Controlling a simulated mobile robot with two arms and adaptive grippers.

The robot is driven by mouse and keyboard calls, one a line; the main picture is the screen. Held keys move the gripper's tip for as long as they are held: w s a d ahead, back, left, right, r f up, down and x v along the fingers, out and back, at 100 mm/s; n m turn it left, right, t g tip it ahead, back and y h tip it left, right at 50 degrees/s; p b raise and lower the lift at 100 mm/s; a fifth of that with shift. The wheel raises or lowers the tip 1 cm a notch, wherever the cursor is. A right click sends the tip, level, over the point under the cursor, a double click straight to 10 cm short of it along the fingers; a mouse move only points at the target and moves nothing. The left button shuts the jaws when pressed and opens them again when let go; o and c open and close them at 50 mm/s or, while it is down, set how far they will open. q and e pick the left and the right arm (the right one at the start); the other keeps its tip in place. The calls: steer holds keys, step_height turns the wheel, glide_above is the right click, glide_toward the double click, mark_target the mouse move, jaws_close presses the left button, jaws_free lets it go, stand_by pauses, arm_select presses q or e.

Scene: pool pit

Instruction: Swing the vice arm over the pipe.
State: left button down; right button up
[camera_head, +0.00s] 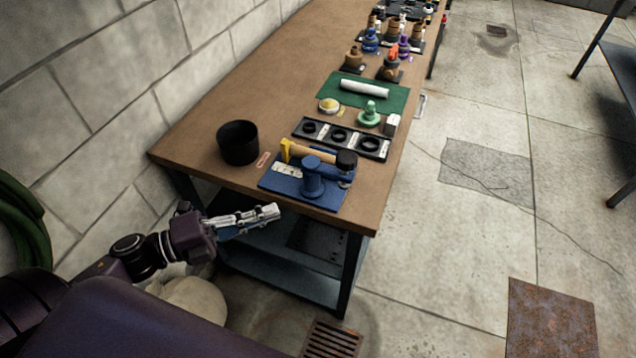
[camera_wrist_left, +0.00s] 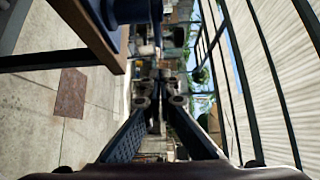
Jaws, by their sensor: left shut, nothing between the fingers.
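A blue vice (camera_head: 312,177) stands on a blue base plate (camera_head: 325,203) at the near end of the wooden table. A tan rod-shaped pipe (camera_head: 315,154) lies across behind the vice post, with a yellow piece (camera_head: 286,150) at its left end and a black end (camera_head: 346,160) at its right. Blue parts show around the rod; which one is the swinging arm I cannot tell. My left gripper (camera_head: 274,212) is shut and empty, off the table's near edge, left of and below the vice. In the left wrist view a blue part (camera_wrist_left: 135,10) shows at the top.
A black cup (camera_head: 238,142) stands left of the vice. Behind it are a black tray (camera_head: 342,138) with rings and a green mat (camera_head: 386,93) with a white roll (camera_head: 365,88). Several bottles stand farther back. A block wall (camera_head: 100,75) runs along the left.

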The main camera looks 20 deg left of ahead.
arm_select(q)
steer(key=shift+w+d, duration=0.1)
steer(key=p, duration=0.4)
glide_toward(338, 178)
steer(key=s+d+x, duration=0.1)
steer(key=x, duration=0.4)
steer(key=shift+w+a+f, duration=0.1)
steer(key=shift+w+a, duration=0.2)
steer(key=shift+w, duration=0.45)
steer(key=shift+w+d, duration=0.2)
steer(key=shift+d, duration=0.05)
